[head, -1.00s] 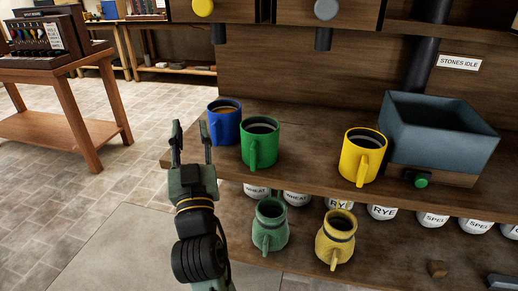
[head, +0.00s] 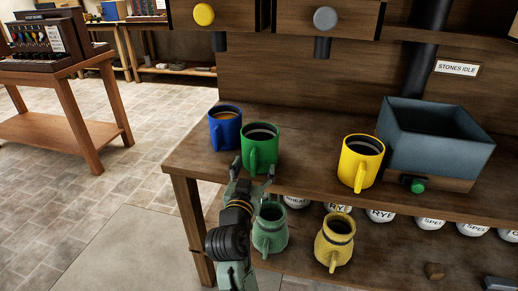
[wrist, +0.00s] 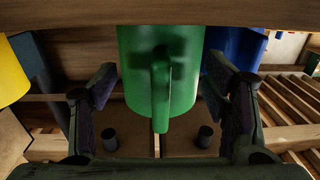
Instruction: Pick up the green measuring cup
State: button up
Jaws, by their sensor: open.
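The bright green measuring cup (head: 260,146) stands upright on the upper wooden shelf, between a blue cup and a yellow cup. Its handle faces me. My gripper (head: 253,174) is open just in front of it, with its fingertips near the cup's lower front. In the wrist view the green cup (wrist: 160,70) fills the middle, its handle pointing at my gripper (wrist: 160,95). One finger shows on each side of the cup, and I see no clear contact. A paler green jug (head: 269,230) stands on the lower shelf, partly behind my gripper.
The blue cup (head: 224,127) stands close on the green cup's left. The yellow cup (head: 360,163) is further right, beside a grey hopper box (head: 434,143). A yellow jug (head: 334,243) is on the lower shelf. The upper shelf (head: 310,160) is bare between green and yellow cups.

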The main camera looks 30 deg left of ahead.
jog(key=shift+x, duration=1.25)
jog(key=shift+c, duration=0.5)
grip_shut()
jog(key=shift+r, duration=0.1)
